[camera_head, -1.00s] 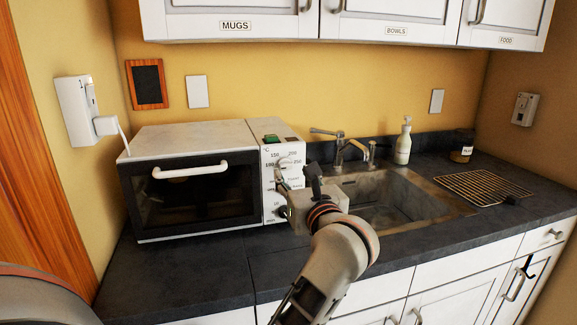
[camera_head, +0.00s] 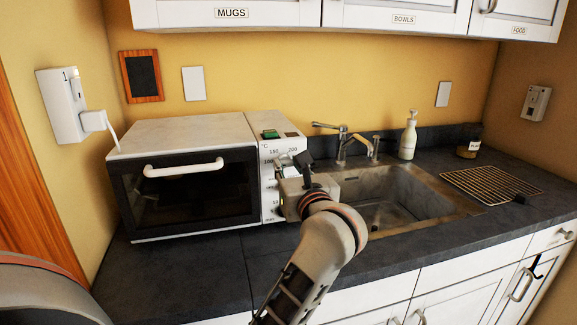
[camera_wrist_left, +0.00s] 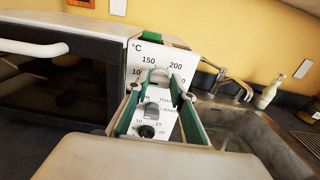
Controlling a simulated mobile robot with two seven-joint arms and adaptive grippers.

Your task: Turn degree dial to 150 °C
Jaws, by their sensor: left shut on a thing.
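The toaster oven (camera_head: 185,139) stands on the counter with its door shut. Its white control panel (camera_head: 268,200) is on the right side and also shows in the wrist view (camera_wrist_left: 188,58). The degree dial (camera_wrist_left: 158,74) is the top knob, pale, under the numbers 150 and 200. My left gripper (camera_head: 283,168) is at this dial; in the wrist view its green-lined fingers (camera_wrist_left: 158,84) are shut on the dial from both sides. The dial's exact pointing is hard to read. In the head view my gripper hides most of the dial. My right gripper is out of view.
Below are a middle knob (camera_wrist_left: 151,111) and a black lower knob (camera_wrist_left: 147,131). The sink (camera_head: 395,205) with its faucet (camera_head: 345,145) lies right of the oven. A soap bottle (camera_head: 408,136) and wire rack (camera_head: 490,183) are farther right.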

